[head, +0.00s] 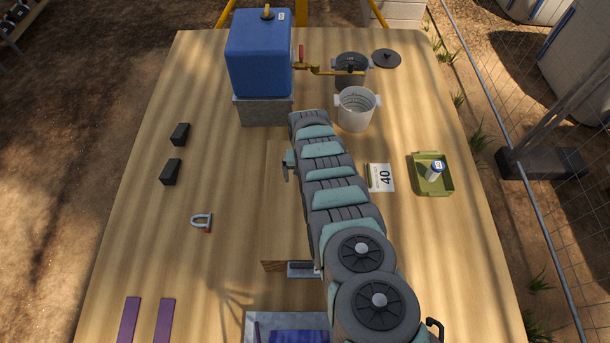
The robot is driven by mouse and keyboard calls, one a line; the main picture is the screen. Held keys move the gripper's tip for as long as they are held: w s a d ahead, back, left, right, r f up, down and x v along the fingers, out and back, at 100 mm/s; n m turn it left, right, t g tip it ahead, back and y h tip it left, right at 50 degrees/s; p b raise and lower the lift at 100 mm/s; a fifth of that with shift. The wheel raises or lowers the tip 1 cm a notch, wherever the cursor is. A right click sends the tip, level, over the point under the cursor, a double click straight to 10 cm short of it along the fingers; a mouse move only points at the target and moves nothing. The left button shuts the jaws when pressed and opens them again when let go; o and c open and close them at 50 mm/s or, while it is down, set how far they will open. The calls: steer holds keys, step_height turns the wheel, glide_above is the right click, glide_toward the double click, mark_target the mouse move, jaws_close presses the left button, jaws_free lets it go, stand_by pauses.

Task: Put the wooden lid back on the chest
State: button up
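An open grey-rimmed box (250,324), which looks like the chest, is cut off by the bottom edge of the head view. Its inside shows blue-purple. Just beyond it is a pale wooden piece (272,266) with a darker front edge, probably the lid. It nearly matches the table's colour, and my arm hides its right side. A small grey metal part sits against its front; I cannot tell what it belongs to. My arm runs up the middle of the table and hides my gripper, so its fingers and any hold are not visible.
A blue tank (260,55) stands on a grey block (264,109) at the back. Nearby are a white basket (356,110), a dark pot (350,67) and its lid (386,58). A green tray (432,187) is right; a shackle (202,221) and purple strips (129,320) lie left.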

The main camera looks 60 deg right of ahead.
steer(key=shift+r+p, duration=1.25)
steer(key=shift+r, duration=0.2)
step_height(320, 180, up, 11)
steer(key=p, duration=0.1)
steer(key=shift+f, duration=0.15)
